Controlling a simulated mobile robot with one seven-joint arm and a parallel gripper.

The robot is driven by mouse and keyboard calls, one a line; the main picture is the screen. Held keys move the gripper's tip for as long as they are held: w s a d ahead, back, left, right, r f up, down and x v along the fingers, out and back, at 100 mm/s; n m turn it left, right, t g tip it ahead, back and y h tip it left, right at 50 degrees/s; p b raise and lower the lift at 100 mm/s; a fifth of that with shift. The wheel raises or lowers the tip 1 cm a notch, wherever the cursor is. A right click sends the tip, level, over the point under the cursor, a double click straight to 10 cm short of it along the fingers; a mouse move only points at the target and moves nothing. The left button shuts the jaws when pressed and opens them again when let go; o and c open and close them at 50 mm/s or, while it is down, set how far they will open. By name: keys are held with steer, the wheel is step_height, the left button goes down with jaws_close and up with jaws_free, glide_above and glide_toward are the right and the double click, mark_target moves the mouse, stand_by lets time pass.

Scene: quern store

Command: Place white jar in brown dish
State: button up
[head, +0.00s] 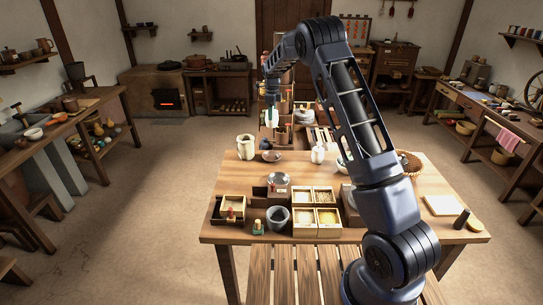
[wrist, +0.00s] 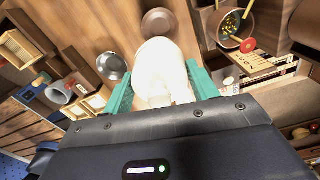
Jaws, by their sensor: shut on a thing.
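My gripper (wrist: 163,88) has teal fingers on both sides of the white jar (wrist: 160,70) and is shut on it. In the head view my gripper (head: 271,117) holds the jar in the air, above and beyond the far edge of the table; the jar looks small and partly covered there. The brown dish (head: 271,156) sits near the table's far edge, lower in the picture than the gripper. In the wrist view the dish (wrist: 158,22) shows just past the jar, apart from it.
A cream mug (head: 246,147) stands left of the dish and a white jug (head: 317,154) to its right. A metal pan (head: 278,179), wooden boxes (head: 315,196) and a grey pot (head: 278,218) fill the nearer table. A wicker basket (head: 410,164) stands right, behind my arm.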

step_height(320, 180, down, 20)
steer(key=shift+a+r, duration=0.1)
stand_by(0.6)
steer(key=o, duration=1.2)
steer(key=shift+o, duration=0.2)
